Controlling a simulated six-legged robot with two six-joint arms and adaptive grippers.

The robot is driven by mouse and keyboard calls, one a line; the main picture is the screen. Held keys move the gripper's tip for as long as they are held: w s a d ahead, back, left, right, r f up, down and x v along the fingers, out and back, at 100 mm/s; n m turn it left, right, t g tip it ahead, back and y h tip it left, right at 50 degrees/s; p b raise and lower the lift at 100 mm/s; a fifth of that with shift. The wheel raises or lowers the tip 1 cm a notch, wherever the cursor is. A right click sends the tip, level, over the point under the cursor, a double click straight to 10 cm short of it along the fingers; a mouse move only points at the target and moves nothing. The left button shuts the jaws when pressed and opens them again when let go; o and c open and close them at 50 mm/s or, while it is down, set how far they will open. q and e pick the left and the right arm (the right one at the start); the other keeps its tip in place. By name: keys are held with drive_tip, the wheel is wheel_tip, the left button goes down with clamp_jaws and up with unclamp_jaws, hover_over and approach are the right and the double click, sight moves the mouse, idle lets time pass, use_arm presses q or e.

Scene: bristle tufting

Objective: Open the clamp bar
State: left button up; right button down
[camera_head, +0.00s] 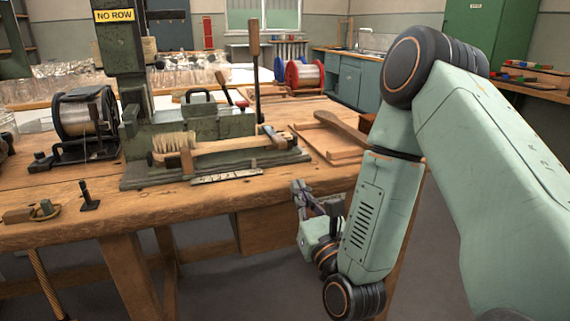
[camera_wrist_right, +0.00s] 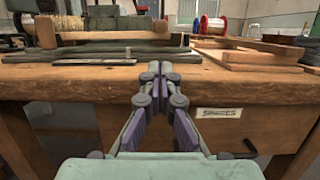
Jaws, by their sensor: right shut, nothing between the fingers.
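The green tufting machine (camera_head: 130,178) stands on the wooden workbench. On its bed lies a wooden brush (camera_head: 220,148) with pale bristles at its left end; the brush also shows in the right wrist view (camera_wrist_right: 100,36). A small block sits at each end of the brush, and I cannot tell which part is the clamp bar. An upright lever with a wooden grip (camera_head: 253,45) rises behind the bed. My right gripper (camera_head: 300,188) is shut and empty, in front of the bench's front edge, apart from the machine. In the wrist view its fingertips (camera_wrist_right: 155,67) meet. My left gripper is out of view.
A wooden tray (camera_head: 335,152) lies right of the machine, with a wooden paddle on it. A wire spool (camera_head: 85,115) stands to the left and a red spool (camera_head: 303,75) behind. A labelled drawer (camera_wrist_right: 218,130) is below the bench edge.

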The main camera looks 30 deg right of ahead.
sight(284, 175)
drive_tip(key=x, duration=1)
drive_tip(key=shift+b, duration=0.35)
